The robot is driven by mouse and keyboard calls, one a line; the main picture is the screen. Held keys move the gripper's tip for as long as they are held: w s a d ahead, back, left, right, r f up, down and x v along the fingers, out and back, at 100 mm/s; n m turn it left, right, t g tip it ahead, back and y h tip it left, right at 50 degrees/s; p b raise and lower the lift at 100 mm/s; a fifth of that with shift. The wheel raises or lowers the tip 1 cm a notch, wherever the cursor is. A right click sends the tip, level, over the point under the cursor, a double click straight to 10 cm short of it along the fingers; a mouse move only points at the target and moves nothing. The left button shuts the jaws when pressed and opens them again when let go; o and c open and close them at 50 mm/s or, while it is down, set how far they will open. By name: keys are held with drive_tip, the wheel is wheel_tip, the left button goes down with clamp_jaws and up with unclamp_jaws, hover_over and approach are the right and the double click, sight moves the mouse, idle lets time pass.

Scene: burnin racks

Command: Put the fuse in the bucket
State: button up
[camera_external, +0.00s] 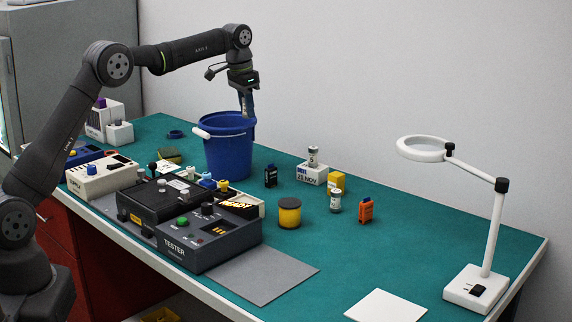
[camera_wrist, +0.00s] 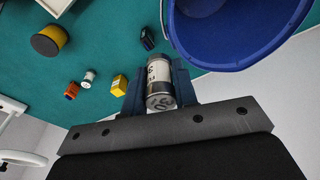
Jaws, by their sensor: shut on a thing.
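My gripper (camera_external: 247,104) points down at the right part of the blue bucket's mouth, with its fingertips about at rim height. In the wrist view my gripper (camera_wrist: 159,88) is shut on the fuse (camera_wrist: 159,80), a pale cylinder with a grey metal end and dark print. The fuse is mostly hidden by the fingers in the external view. The blue bucket (camera_external: 227,157) stands upright on the table with a white handle grip at its left. The bucket (camera_wrist: 245,55) also shows at the upper right of the wrist view, beside the fuse. I cannot tell whether the fuse is inside the rim.
Similar small cylinders stand on a white box (camera_external: 311,174) and on the table (camera_external: 336,202). An orange block (camera_external: 366,210), a yellow-black pot (camera_external: 289,213) and a tester (camera_external: 208,238) are nearby. A white lamp (camera_external: 489,230) stands at the right.

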drive_tip(key=w+a+r+n, duration=0.4)
drive_tip(key=w+a+r, duration=0.2)
drive_tip(key=w, duration=0.3)
wheel_tip(320, 180, down, 11)
idle(0.5)
drive_tip(key=o, duration=1.1)
drive_tip(key=shift+r, duration=3.5)
drive_tip(key=shift+f, duration=0.15)
drive_tip(key=shift+f, duration=1.35)
